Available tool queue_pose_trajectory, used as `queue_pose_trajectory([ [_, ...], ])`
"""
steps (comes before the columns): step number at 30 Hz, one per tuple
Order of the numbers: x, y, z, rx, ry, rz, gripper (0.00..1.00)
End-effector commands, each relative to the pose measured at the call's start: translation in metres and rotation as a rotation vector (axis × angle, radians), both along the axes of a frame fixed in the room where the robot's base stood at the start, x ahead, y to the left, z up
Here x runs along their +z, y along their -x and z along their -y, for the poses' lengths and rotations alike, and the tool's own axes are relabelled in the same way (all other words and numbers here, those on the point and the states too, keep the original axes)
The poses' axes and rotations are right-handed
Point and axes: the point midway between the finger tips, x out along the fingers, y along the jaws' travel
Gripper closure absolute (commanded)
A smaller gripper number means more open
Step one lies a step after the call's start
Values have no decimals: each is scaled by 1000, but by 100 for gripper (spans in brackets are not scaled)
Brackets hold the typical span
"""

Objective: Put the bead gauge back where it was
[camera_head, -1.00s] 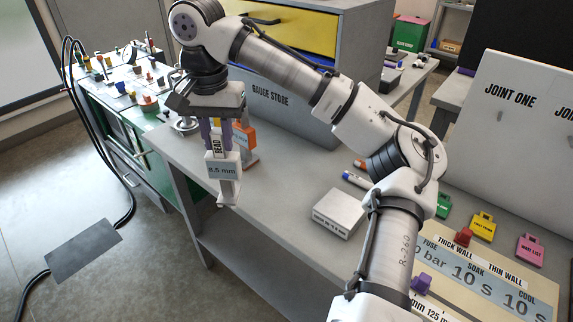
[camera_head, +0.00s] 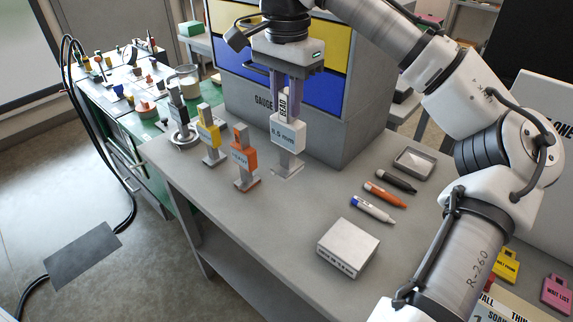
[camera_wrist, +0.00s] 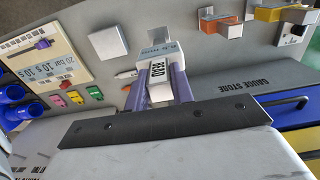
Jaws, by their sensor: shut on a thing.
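The bead gauge is a pale, upright piece with a "BEAD" label and a white block marked in mm (camera_head: 287,134). It hangs point-down in my gripper (camera_head: 286,92), whose purple fingers are shut on its upper part. The wrist view also shows the gauge (camera_wrist: 156,74) between my fingers. Its lower end is over the grey bench, right of the orange gauge (camera_head: 243,158), in front of the grey gauge store (camera_head: 345,125). A pale flat piece lies at its lower end; I cannot tell whether the gauge touches the bench.
A yellow gauge (camera_head: 208,136) and a dark gauge (camera_head: 177,104) stand left of the orange one in a row. A white box (camera_head: 348,247), several pens and a small grey tray (camera_head: 415,162) lie to the right. The front-left bench surface (camera_head: 240,215) is clear.

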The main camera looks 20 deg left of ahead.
Motion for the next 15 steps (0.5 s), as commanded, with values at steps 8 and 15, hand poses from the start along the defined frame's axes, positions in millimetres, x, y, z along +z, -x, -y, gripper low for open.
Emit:
queue_pose_trajectory([
  [8, -66, 0, 0, 0, 1, 0, 96],
  [15, -91, 0, 0, 0, -1, 1, 96],
])
